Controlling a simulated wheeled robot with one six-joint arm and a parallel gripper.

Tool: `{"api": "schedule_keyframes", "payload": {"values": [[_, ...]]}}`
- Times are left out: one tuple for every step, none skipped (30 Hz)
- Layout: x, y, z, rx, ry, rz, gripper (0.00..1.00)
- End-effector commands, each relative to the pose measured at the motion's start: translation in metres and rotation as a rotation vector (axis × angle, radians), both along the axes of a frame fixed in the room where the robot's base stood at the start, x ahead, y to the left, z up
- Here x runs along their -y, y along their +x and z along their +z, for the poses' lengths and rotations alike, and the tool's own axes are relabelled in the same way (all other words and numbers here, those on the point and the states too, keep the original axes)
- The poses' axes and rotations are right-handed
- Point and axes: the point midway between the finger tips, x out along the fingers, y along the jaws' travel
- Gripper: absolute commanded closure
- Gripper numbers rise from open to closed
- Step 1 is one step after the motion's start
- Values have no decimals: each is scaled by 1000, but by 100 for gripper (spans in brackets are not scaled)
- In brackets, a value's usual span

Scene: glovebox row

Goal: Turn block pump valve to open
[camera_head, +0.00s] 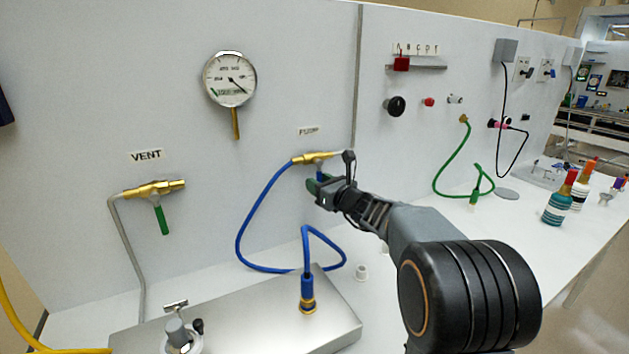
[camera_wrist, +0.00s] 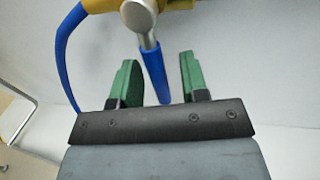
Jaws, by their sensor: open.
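The pump valve is a brass body (camera_head: 312,158) on the white wall panel under a "PUMP" label (camera_head: 309,131). A blue hose (camera_head: 262,195) runs from its left end. In the wrist view, the valve's blue-sleeved lever (camera_wrist: 154,72) hangs down from a silver hub (camera_wrist: 139,17), slightly tilted. My gripper (camera_wrist: 157,82) is open, with its green fingers on either side of the lever. The lever is closer to the left finger, and a gap shows to the right finger. Touch cannot be told. In the head view, my gripper (camera_head: 315,185) covers most of the lever.
The vent valve (camera_head: 155,188) with a green lever (camera_head: 161,219) is to the left. A pressure gauge (camera_head: 230,78) hangs above. A metal block (camera_head: 245,318) with the blue hose's fitting (camera_head: 307,292) stands below. Bottles (camera_head: 560,200) stand on the bench at right.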

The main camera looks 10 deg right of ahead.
Motion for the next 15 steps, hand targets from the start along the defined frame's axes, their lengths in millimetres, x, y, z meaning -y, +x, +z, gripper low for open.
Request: {"api": "schedule_keyframes", "payload": {"values": [[-3, 5, 1, 1, 0, 3, 59], [-5, 7, 0, 1, 0, 3, 59], [-6, 10, 0, 1, 0, 3, 59], [-7, 12, 1, 1, 0, 2, 59], [-8, 13, 1, 1, 0, 2, 59], [-8, 15, 0, 1, 0, 2, 59], [-9, 16, 0, 0, 0, 1, 59], [-9, 17, 0, 0, 0, 1, 59], [-9, 17, 0, 0, 0, 1, 59], [-10, 18, 0, 0, 0, 1, 59], [-10, 18, 0, 0, 0, 1, 59], [-10, 18, 0, 0, 0, 1, 59], [-10, 18, 0, 0, 0, 1, 59], [-10, 18, 0, 0, 0, 1, 59], [-10, 18, 0, 0, 0, 1, 59]]}}
